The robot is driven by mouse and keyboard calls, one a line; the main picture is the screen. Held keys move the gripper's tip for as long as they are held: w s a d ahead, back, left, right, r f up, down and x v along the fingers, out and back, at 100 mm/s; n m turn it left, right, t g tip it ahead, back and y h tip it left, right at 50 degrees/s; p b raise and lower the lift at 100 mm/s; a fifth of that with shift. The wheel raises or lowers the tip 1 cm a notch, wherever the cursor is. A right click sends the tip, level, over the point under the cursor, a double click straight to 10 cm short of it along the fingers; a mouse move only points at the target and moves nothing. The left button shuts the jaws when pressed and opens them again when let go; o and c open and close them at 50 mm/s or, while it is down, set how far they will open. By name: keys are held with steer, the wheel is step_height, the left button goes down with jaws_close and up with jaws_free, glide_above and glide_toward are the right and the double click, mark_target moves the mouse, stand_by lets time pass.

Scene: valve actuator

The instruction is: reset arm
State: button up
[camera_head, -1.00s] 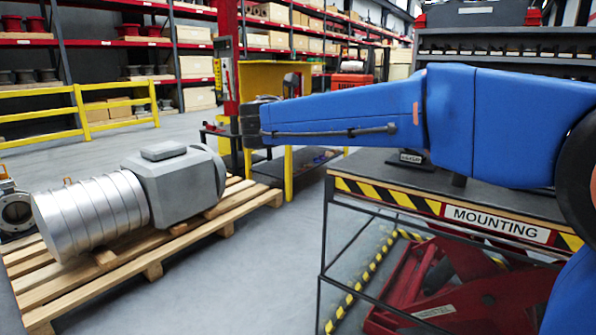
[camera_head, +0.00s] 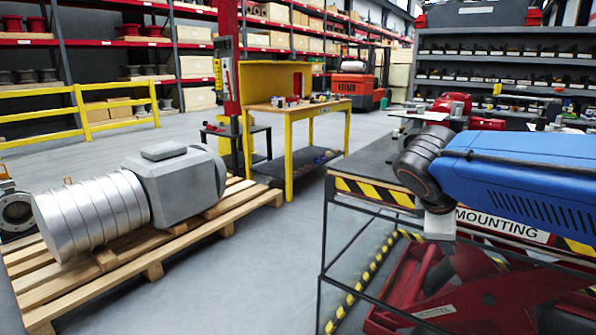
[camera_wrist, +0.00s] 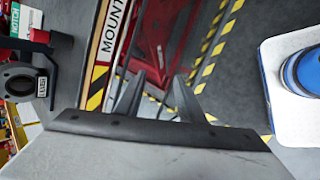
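My blue arm reaches in from the right edge of the head view, over the front edge of the bench labelled MOUNTING (camera_head: 375,188). Its dark wrist points left, and a pale wrist part hangs below it in front of the sign. My gripper's fingers cannot be made out in the head view. In the wrist view my gripper (camera_wrist: 158,80) shows two dark fingers standing apart, with only floor and red equipment beyond the gap. It holds nothing.
A grey actuator (camera_head: 180,185) with a ribbed silver cylinder lies on a wooden pallet (camera_head: 150,270) at left. A yellow workbench (camera_head: 300,112) stands behind. A red lift (camera_head: 470,300) sits under the MOUNTING bench. The floor between pallet and bench is clear.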

steer(key=s+a+f+m+y, duration=0.3)
steer(key=s+f+m+y, duration=0.3)
steer(key=s+f+m, duration=0.6)
steer(key=s+f, duration=0.1)
steer(key=s, duration=0.3)
steer(key=shift+f+m, duration=0.3)
steer(key=shift+c, duration=0.5)
